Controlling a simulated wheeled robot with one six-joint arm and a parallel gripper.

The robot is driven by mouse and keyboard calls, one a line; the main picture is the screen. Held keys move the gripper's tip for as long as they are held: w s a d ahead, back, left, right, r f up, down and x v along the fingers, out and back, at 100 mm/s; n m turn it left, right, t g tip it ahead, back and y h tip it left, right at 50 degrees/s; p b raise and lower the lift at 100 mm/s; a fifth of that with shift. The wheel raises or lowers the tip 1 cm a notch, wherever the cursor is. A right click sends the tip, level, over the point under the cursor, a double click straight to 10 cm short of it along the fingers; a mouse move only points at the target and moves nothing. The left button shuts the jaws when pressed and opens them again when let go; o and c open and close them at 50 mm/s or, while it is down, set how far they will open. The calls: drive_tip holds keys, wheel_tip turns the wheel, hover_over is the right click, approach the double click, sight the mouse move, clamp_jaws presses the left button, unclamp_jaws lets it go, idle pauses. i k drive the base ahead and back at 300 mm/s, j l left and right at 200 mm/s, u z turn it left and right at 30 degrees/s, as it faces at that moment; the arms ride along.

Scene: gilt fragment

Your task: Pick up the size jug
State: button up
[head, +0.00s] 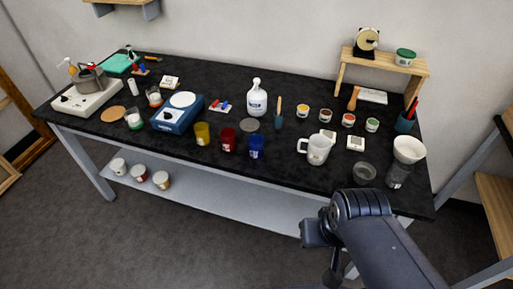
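A white jug with a handle on its left side (317,150) stands upright on the black worktop (285,175), right of centre near the front edge. It is the only jug-shaped thing I see, and I cannot read any label that says size. My gripper (334,272) hangs at the end of my arm in the lower right, in front of the table and below the jug in the picture. It is apart from the jug. Its fingers are too dark and small to tell whether they are open or shut.
Small white boxes (355,143) stand close behind and right of the jug. A glass dish (364,172) and a jar with a white funnel (408,150) are to its right. Yellow, red and blue cups (256,147) are to its left. A wooden riser (385,62) stands behind.

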sight(315, 156)
drive_tip(key=i+j+z, duration=0.65)
drive_tip(key=i+j, duration=0.1)
drive_tip(key=i, duration=0.1)
